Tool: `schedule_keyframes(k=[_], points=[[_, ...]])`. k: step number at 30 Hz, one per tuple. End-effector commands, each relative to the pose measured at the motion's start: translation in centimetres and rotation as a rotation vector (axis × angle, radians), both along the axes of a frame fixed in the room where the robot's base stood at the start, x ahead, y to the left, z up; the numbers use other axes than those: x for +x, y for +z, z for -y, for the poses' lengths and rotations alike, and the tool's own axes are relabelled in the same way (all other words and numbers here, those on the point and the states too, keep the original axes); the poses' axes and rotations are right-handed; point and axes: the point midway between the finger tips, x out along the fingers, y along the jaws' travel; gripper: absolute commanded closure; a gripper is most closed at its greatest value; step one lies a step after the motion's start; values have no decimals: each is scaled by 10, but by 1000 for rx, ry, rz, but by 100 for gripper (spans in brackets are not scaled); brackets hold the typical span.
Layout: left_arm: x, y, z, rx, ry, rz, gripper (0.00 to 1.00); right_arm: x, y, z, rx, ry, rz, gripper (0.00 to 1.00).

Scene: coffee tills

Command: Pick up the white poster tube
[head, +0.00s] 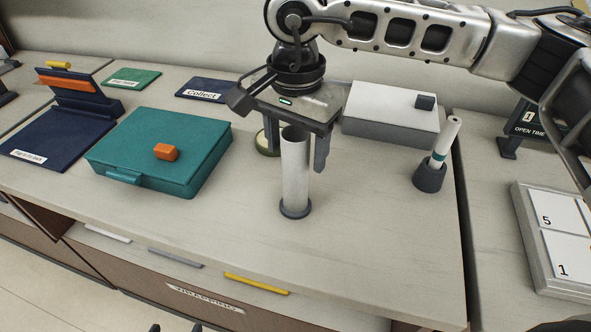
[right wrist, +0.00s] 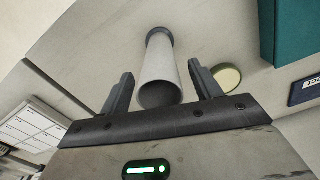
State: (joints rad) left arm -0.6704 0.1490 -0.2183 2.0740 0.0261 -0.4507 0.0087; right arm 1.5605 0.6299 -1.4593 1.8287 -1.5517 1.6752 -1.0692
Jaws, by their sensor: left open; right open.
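The white poster tube (head: 295,175) stands upright on a dark round base (head: 295,210) on the counter. My right gripper (head: 295,152) points down over it, open, with one finger on each side of the tube's upper part. In the right wrist view, the tube (right wrist: 160,72) lies between the two fingers (right wrist: 162,82), with its open end towards the palm. A gap shows on both sides there, so the fingers look clear of it. My left gripper cannot be made out in either view.
A teal box (head: 125,150) with an orange block lies to the left. A grey box (head: 390,115) is behind. A banded white roll (head: 447,138) leans in a dark cup (head: 429,178) to the right. A round tin (right wrist: 227,76) is close beside the right gripper. The counter's front is clear.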

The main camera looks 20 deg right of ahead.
Motion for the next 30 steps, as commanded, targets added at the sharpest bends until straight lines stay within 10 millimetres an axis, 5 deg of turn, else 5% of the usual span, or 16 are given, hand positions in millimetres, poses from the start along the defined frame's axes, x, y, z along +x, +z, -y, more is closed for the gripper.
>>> schedule_keyframes(k=[10,17,30], points=[[1,1,-1,5,-3,3,37,0,-10,0,1,2,1,37],[1,1,0,4,-3,4,37,0,-10,0,1,1,1,98],[2,1,0,2,-3,7,37,0,2,0,1,0,2,98]])
